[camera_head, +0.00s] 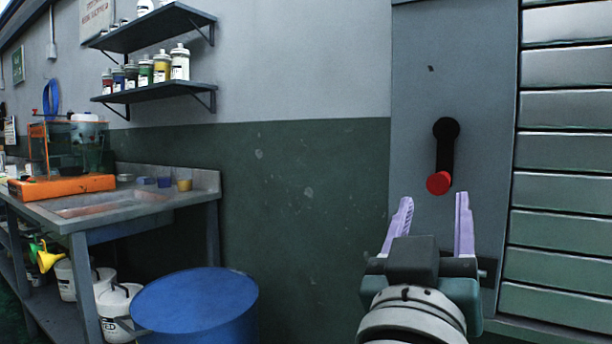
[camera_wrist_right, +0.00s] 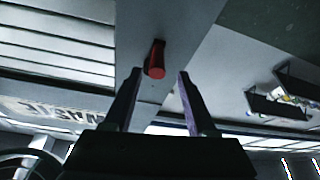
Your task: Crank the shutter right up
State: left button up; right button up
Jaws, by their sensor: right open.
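The crank (camera_head: 446,155) is a black arm on the grey panel (camera_head: 420,70), hanging straight down with a red knob (camera_head: 438,183) at its lower end. The slatted shutter (camera_head: 565,160) stands to the right of the panel, its slats covering the visible opening. My right gripper (camera_head: 433,215) is open and empty, its pale purple fingers pointing up just below the knob. In the right wrist view the red knob (camera_wrist_right: 155,60) shows ahead of the fingertips, roughly between their lines and apart from them. My left gripper is not in view.
A blue drum (camera_head: 195,300) stands at the lower middle. A sink bench (camera_head: 160,205) with an orange machine (camera_head: 65,187) stands at the left. Two wall shelves (camera_head: 155,92) hold bottles above. The wall between bench and panel is clear.

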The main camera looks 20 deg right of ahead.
aim_at(442, 170)
jog(key=x, duration=1)
jog(key=shift+s+d, duration=0.1)
jog(key=shift+s, duration=0.1)
jog(key=shift+c, duration=0.4)
grip_shut()
jog(key=shift+f, duration=0.1)
dwell(0.5)
